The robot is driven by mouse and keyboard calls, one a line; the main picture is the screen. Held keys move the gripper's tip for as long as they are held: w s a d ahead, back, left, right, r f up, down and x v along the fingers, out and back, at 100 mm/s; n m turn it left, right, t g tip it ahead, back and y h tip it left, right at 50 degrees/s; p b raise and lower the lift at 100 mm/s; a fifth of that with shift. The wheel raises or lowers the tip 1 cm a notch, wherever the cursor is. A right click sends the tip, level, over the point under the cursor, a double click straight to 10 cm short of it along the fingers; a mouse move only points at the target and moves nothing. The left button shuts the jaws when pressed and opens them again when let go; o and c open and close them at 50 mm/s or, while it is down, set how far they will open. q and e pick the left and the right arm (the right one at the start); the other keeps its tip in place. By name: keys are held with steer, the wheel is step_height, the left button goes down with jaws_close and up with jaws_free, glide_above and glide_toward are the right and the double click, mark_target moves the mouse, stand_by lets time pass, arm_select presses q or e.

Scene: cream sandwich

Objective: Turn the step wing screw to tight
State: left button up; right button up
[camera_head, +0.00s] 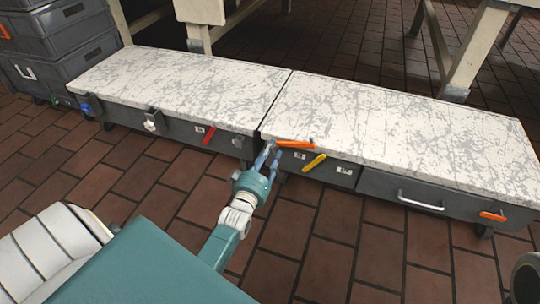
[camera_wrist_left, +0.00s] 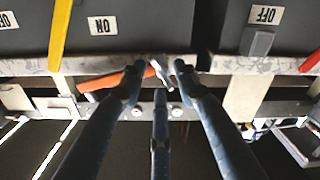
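An orange handle (camera_head: 295,144) with a metal end sits at the front edge of the marbled step, beside the gap between the two step sections. In the left wrist view the orange handle (camera_wrist_left: 125,79) runs to the left from a small metal piece (camera_wrist_left: 160,69). I cannot tell for sure that this is the wing screw. My left gripper (camera_head: 268,156) reaches the handle's left end. In the left wrist view its blue-grey fingers (camera_wrist_left: 160,80) stand around the metal piece; whether they press on it is unclear.
A yellow lever (camera_head: 314,163) and a red lever (camera_head: 209,135) sit on the dark front panels, with ON and OFF labels (camera_wrist_left: 265,15) nearby. A white handle (camera_head: 420,203) and an orange latch (camera_head: 493,216) are farther right. Grey crates (camera_head: 60,45) stand at left. The brick floor in front is clear.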

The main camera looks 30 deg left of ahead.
arm_select(q)
jaws_close()
